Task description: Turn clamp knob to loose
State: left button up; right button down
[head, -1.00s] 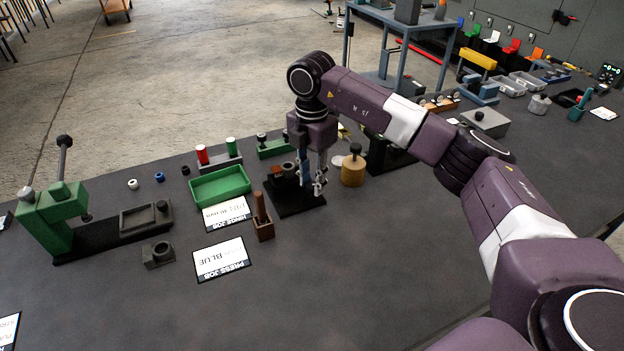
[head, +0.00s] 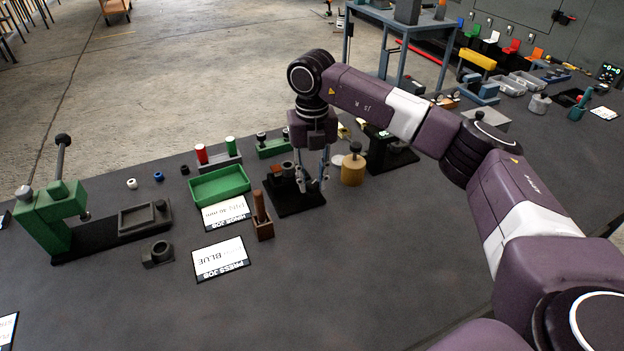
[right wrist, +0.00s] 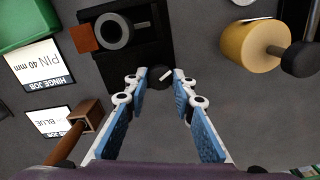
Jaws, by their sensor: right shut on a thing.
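The clamp knob (right wrist: 160,77) is a small dark round knob with a white mark, at the front edge of a black fixture (right wrist: 150,48). In the right wrist view it sits between the fingertips of my right gripper (right wrist: 160,80), which is shut on it. The fixture carries a grey ring (right wrist: 114,31) and a red-brown block (right wrist: 84,38). In the head view, my right gripper (head: 315,186) points down at the right part of the fixture's black base (head: 291,207); the knob is too small to make out there. My left gripper is not in view.
A brass cylinder with a dark knob (head: 353,170) stands close right of the fixture. A green tray (head: 219,187), job cards (head: 220,258) and a wooden holder with a handle (head: 262,222) lie to the left. The front of the table is clear.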

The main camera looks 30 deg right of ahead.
aim_at(313, 184)
jog(key=n, duration=0.5)
jog(key=shift+n, duration=0.3)
jog(key=n+b, duration=0.1)
jog(key=n, duration=0.4)
jog(key=shift+w+n, duration=0.1)
jog(key=shift+n, duration=0.3)
jog(key=shift+r+n, duration=0.1)
jog(key=shift+n, duration=0.2)
jog(key=c, duration=1.9)
grip_release()
notch_tip(313, 184, up, 12)
